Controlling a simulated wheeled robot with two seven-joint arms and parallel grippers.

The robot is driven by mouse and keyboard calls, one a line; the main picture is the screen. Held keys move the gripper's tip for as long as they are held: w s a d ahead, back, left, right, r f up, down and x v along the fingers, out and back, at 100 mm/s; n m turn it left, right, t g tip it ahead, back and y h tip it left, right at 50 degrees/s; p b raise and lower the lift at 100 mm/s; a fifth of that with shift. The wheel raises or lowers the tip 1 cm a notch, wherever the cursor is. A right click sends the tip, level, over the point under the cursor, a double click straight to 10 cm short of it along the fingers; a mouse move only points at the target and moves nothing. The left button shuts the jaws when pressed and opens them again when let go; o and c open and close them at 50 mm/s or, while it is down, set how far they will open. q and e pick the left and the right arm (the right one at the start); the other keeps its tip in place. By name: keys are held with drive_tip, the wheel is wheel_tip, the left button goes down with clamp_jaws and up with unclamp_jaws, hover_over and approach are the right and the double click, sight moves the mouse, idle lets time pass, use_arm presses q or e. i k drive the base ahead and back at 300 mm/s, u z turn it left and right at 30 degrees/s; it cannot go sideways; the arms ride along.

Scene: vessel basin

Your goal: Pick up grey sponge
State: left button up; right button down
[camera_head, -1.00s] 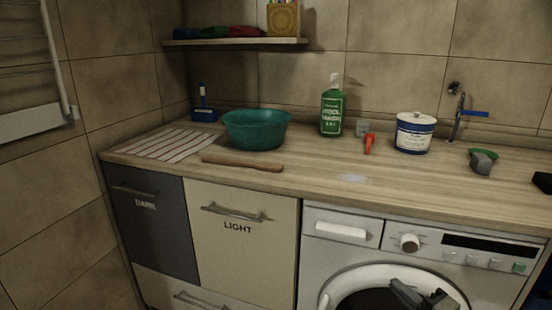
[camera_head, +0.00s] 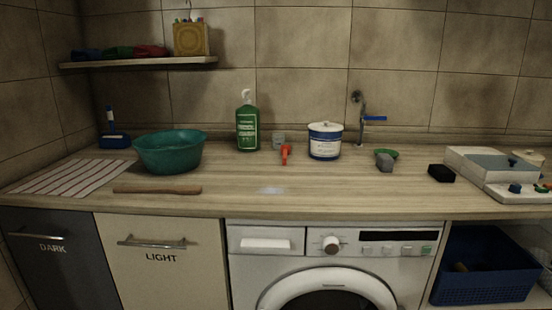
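A small grey block, which looks like the grey sponge (camera_head: 385,163), sits on the wooden counter (camera_head: 320,195) right of centre, in front of a small green dish (camera_head: 388,152). It seems to touch or lean on the dish; I cannot tell which. Neither of my grippers shows in the head view now.
A black block (camera_head: 441,173) lies to the right, beside a white box (camera_head: 490,166). A white-and-blue tub (camera_head: 325,141), a red-orange item (camera_head: 285,154), a green bottle (camera_head: 247,123) and a teal basin (camera_head: 170,153) stand to the left. The tap (camera_head: 361,118) is behind. The counter's front is mostly clear.

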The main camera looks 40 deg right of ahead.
sight(385, 163)
drive_tip(key=z, duration=2.05)
